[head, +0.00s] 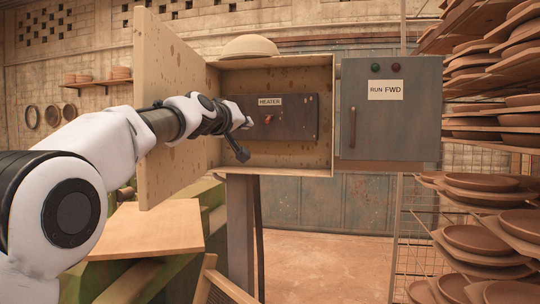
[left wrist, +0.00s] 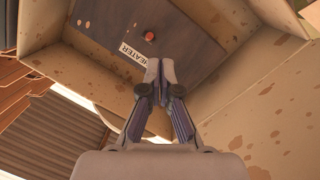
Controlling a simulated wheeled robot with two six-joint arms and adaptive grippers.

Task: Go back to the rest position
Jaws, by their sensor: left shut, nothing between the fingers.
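My left arm reaches in from the left in the head view, and its gripper (head: 243,124) is at the open front of a beige metal box. In the left wrist view the left gripper (left wrist: 159,66) is shut and empty, its fingertips close to the HEATER label. Behind it is a dark panel (head: 298,130) with the HEATER label (head: 270,101) and a small red knob (head: 268,119). The knob also shows in the left wrist view (left wrist: 150,37), apart from the fingertips. My right gripper does not show.
The box door (head: 160,90) stands open beside my left arm. A grey RUN FWD cabinet (head: 390,130) is at the right of the box. Racks of clay plates (head: 485,183) fill the right side. A wooden board (head: 150,230) lies below the arm. The floor (head: 315,265) ahead is clear.

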